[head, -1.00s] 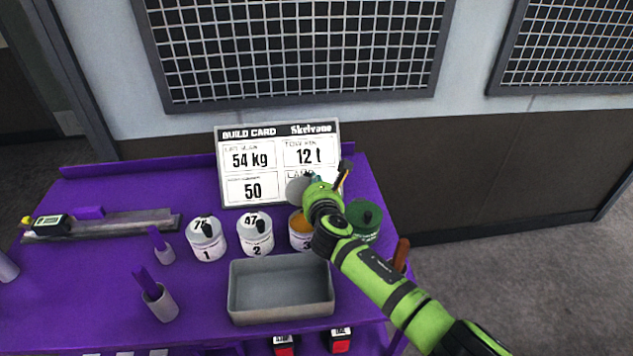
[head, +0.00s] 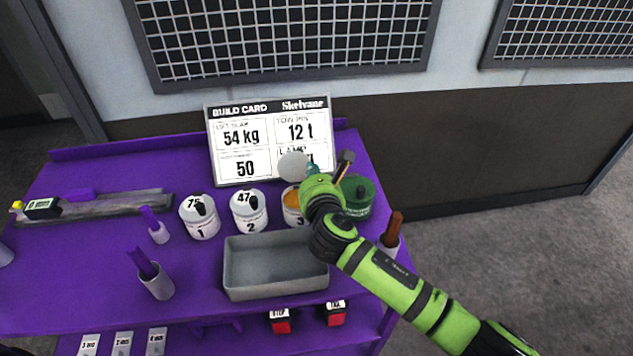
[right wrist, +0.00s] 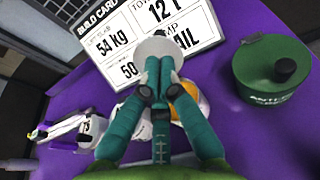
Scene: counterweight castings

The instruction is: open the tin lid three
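Tin three (head: 292,208) stands on the purple bench, partly hidden behind my right arm. Its top is uncovered and orange contents show inside; the orange also shows in the right wrist view (right wrist: 187,108). My right gripper (head: 312,171) is above and behind the tin, its teal fingers closed together on the lid of tin three (head: 292,165). The lid is a pale grey disc, tilted up on edge and clear of the tin. In the right wrist view the lid (right wrist: 160,50) sits at the fingertips; its knob is hidden between them. My left gripper is not in view.
Tin one (head: 200,217) and tin two (head: 249,211) stand left, lids on. A green lidded tin (head: 358,196) is close right of my gripper. A grey tray (head: 275,283) lies in front. The build card (head: 240,165) stands behind. The bench's left middle has free room.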

